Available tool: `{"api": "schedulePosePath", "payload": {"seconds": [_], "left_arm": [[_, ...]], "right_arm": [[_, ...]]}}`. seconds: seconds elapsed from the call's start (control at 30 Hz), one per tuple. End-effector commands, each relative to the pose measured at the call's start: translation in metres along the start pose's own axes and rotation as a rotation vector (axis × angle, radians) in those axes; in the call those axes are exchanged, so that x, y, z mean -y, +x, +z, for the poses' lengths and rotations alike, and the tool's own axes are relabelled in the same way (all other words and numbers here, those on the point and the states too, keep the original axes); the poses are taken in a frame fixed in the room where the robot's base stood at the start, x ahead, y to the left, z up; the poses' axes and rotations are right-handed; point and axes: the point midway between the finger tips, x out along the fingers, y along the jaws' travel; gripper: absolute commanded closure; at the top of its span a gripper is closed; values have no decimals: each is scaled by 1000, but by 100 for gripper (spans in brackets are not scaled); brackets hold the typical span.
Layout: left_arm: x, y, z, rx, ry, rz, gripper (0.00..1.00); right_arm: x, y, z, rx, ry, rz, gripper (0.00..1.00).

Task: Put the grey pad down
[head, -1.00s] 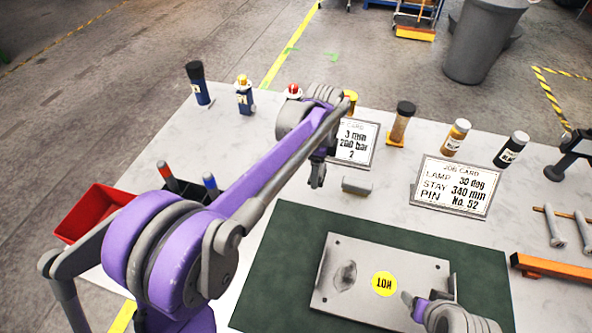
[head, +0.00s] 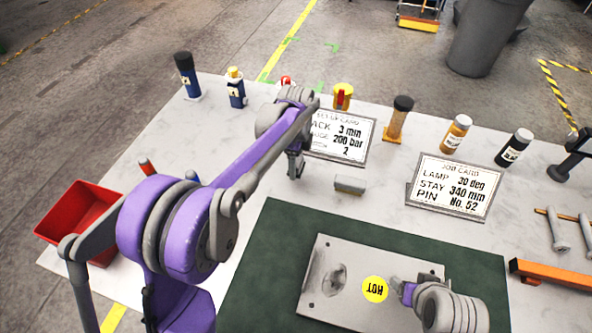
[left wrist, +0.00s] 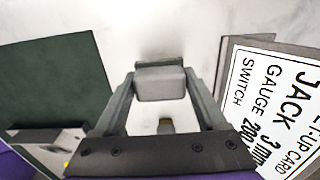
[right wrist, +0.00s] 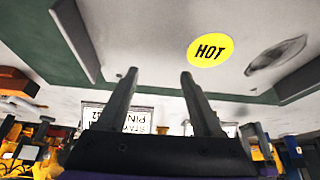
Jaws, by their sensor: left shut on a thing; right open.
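The grey pad (left wrist: 160,84) is a small block between the fingertips of my left gripper (left wrist: 162,80) in the left wrist view. Both fingers are shut on it. White tabletop lies behind it, with a soft shadow close by; I cannot tell whether the pad touches the table. In the head view my left gripper (head: 295,168) points down left of the set-up card's lower part, and the pad is hard to make out there. My right gripper (head: 398,288) is over the right part of a metal plate with a yellow HOT label; its fingers (right wrist: 158,78) are apart and empty.
A small light block (head: 350,185) stands below the set-up card (head: 340,137). The green mat (head: 245,290) carries the HOT plate (head: 325,250). Bottles line the back edge. A red bin (head: 75,212) is at left.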

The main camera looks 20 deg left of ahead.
Motion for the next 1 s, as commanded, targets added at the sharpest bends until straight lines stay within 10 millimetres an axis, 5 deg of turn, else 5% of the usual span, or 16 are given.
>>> {"api": "schedulePosePath", "payload": {"seconds": [0.23, 0.6, 0.63, 0.77, 1.0], "left_arm": [[0, 32, 0, 0, 0, 0, 96], [0, 38, 0, 0, 0, 1, 96], [0, 37, 0, 0, 0, 0, 23], [0, 36, 0, 0, 0, 0, 0], [0, 35, 0, 0, 0, 0, 0]], "right_arm": [[0, 1, 1, 1, 0, 0, 33], [0, 4, 3, 3, 0, 0, 33], [0, 3, 3, 2, 0, 0, 33], [0, 3, 3, 2, 0, 0, 33], [0, 2, 2, 1, 0, 0, 33]]}}
